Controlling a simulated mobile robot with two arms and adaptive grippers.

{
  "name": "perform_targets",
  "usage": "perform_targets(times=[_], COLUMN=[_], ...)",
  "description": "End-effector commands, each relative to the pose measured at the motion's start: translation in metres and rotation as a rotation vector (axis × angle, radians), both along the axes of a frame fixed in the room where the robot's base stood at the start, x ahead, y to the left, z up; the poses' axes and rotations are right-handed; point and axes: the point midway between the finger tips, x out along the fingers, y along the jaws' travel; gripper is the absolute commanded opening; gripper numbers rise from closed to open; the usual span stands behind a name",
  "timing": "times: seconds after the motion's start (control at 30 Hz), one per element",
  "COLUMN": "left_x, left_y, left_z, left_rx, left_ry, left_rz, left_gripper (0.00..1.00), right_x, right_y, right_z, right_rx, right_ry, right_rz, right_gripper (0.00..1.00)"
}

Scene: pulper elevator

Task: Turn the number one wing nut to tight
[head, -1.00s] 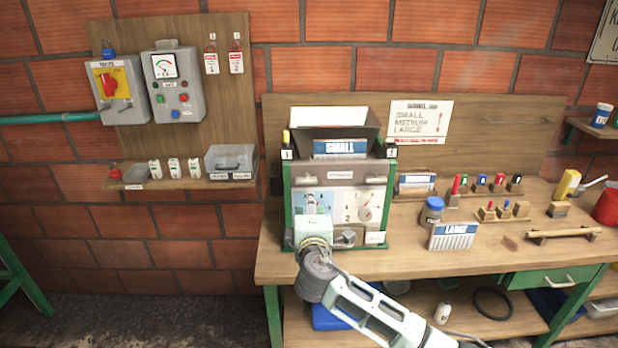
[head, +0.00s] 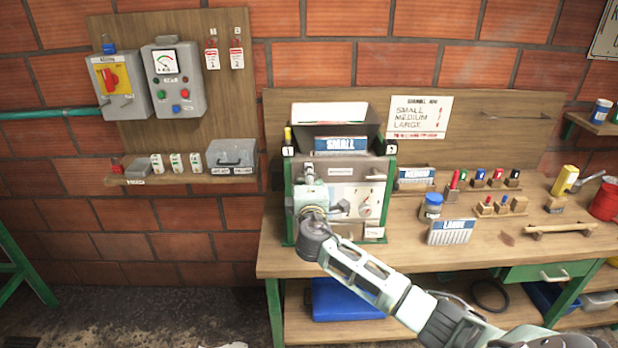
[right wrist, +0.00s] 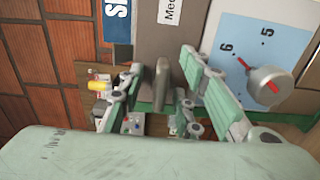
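The green-framed machine (head: 337,172) stands on the bench with a black number 1 tag (head: 288,152) at its upper left and another tag at its upper right. My right gripper (head: 309,178) is in front of the machine's left front, below the number 1 tag. In the right wrist view, my right gripper (right wrist: 160,95) is open. A grey upright piece (right wrist: 162,82), probably the number one wing nut, stands between its fingers with visible gaps on both sides. My left gripper is not in view.
A grey dial knob (right wrist: 268,86) on a blue numbered plate is close beside one finger. The SMALL sign (head: 341,145) is above the gripper. A LARGE comb-like block (head: 451,232) and blue-lidded jar (head: 431,206) stand on the bench to the right.

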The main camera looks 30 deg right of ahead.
Motion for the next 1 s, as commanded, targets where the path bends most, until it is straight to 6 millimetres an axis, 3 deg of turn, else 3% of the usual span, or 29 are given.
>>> perform_targets(times=[0.13,0.5,1.0], left_x=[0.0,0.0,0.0], left_y=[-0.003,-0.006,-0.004], left_z=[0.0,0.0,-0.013], left_rx=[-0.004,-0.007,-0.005], left_ry=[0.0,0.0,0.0], left_rz=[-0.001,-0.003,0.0], left_gripper=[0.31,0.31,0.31], right_x=[0.0,0.0,0.0], right_y=[0.0,0.001,0.001], right_z=[0.0,-0.001,-0.006], right_rx=[0.0,0.001,0.059], right_ry=[0.0,0.001,-0.032], right_rz=[0.0,0.001,0.001], right_gripper=[0.31,0.0,0.0])
